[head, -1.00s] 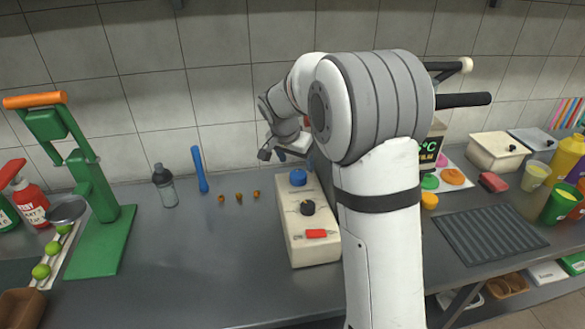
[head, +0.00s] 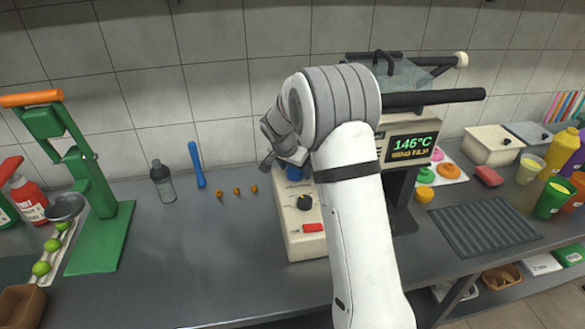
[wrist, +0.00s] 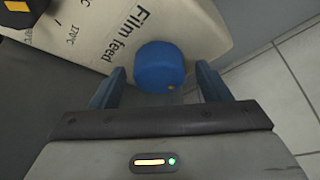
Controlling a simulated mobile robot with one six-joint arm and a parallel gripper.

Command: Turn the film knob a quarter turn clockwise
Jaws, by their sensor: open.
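The film knob is a blue round knob (wrist: 160,66) beside the printed words "Film feed" on a cream control box (head: 290,232). It has a small orange dot near its lower right edge in the wrist view. In the head view the blue knob (head: 294,173) is partly covered by my gripper. My gripper (wrist: 160,80) is open, with one blue finger on each side of the knob. Gaps show between the fingers and the knob's sides. Whether the fingertips reach down around it is unclear.
The box also carries a black knob (head: 304,202) and a red switch (head: 313,228). A sealing machine with a 146°C display (head: 411,143) stands right behind my arm. A green press (head: 99,235) and a shaker bottle (head: 163,183) stand left.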

